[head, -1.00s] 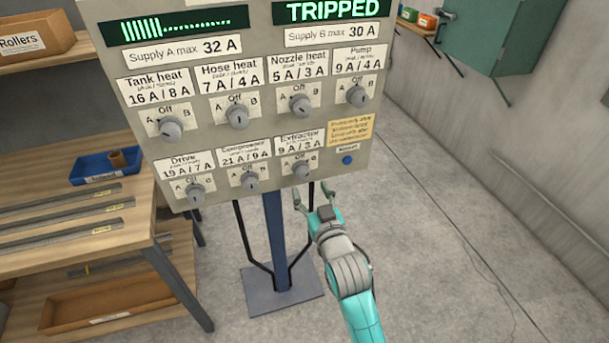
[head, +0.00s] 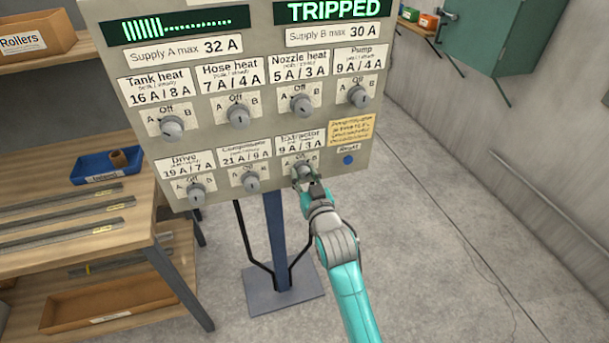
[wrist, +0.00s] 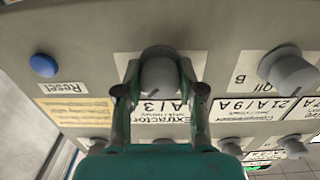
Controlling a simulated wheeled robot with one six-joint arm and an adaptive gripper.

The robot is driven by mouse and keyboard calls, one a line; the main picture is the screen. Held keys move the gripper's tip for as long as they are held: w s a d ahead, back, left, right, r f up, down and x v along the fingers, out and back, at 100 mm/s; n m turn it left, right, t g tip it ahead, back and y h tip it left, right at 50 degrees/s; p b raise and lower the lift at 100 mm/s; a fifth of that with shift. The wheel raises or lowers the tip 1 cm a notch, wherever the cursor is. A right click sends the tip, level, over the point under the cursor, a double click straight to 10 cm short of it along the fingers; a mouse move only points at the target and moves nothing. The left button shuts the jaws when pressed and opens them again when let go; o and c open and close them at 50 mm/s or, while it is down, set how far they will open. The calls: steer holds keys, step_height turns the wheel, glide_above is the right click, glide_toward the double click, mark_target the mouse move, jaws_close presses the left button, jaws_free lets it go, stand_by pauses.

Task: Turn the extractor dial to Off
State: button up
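The grey extractor dial (head: 301,169) is at the lower right of the dial panel, under the label "Extractor 9 A / 3 A". My gripper (head: 307,181) is at it, partly covering it in the head view. In the wrist view, which shows the panel upside down, the extractor dial (wrist: 159,72) sits between the two fingers of my gripper (wrist: 160,68). The fingers are spread, one on each side of the dial, with what looks like a narrow gap to it.
The compressor dial (head: 251,184) is left of the extractor dial; the blue Reset button (head: 348,160) is to its right. The nozzle heat dial (head: 301,105) is above. The right display (head: 335,11) reads TRIPPED. A wooden workbench (head: 140,213) stands left; the floor at right is clear.

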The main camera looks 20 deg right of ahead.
steer(key=shift+c, duration=1.2)
steer(key=shift+n, duration=0.3)
steer(key=n, duration=0.4)
steer(key=shift+n, duration=2.1)
steer(key=o, duration=1.1)
steer(key=shift+o, duration=0.2)
